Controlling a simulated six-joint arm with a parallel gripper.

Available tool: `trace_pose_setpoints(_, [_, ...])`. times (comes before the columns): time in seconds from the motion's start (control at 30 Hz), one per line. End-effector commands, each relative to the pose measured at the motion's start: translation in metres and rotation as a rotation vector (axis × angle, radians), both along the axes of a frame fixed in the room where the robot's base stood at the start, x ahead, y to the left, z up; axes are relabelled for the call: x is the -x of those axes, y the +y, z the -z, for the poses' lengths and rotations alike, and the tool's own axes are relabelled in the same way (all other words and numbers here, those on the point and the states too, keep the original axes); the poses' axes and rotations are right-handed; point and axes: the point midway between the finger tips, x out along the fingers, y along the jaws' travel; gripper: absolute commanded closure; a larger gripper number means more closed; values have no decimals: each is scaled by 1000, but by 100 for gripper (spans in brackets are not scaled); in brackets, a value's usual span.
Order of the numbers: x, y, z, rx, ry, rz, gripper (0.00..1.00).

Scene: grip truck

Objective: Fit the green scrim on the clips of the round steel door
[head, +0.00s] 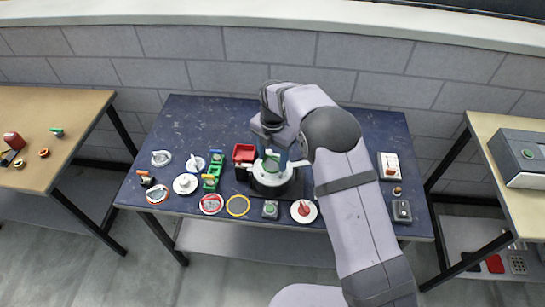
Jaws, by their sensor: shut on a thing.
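My gripper (270,147) points down over the middle of the blue table, its body partly hiding what is below. The clips are too small to make out.
A red box (244,153) stands close left of the steel piece. Further left are green holders (210,184), white discs (185,184), a red ring (211,204) and a yellow ring (237,206). A white disc with a red top (304,211) lies front right. The table's back left is clear.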

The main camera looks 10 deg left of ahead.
Motion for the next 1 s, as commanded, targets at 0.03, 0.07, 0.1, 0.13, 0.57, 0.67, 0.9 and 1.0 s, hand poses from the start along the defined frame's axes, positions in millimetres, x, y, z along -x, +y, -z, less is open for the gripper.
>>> trace_pose_setpoints(0.03, [0,0,0,0,0,0,68])
trace_pose_setpoints(0.07, [0,0,0,0,0,0,68])
trace_pose_setpoints(0.1, [0,0,0,0,0,0,68])
trace_pose_setpoints(0.13, [0,0,0,0,0,0,68])
trace_pose_setpoints(0.57, [0,0,2,0,0,0,68])
trace_pose_setpoints(0.67, [0,0,4,0,0,0,68])
trace_pose_setpoints(0.9, [0,0,8,0,0,0,68])
trace_pose_setpoints(1.0, [0,0,9,0,0,0,68])
